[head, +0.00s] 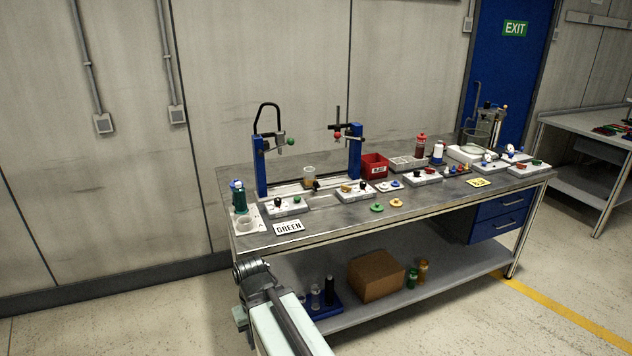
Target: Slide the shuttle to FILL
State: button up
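The shuttle seems to be the carriage on a light rail between two blue posts, with a small black knob (316,184) at its front. A clear cup with amber contents (309,177) stands there, around the middle of the rail (285,190). No FILL marking is readable, so I cannot tell which end is FILL. The left post (261,167) carries a curved black pipe and a green knob. The right post (355,152) carries a red knob. My arm reaches up from the bottom to below the bench's front left corner. I make out no gripper fingers on it.
White control blocks (287,206) (355,191) stand in front of the rail. Floor is clear left of the bench.

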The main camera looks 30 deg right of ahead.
aim_at(312, 182)
jog(key=i, duration=0.95)
jog(key=z, duration=0.05)
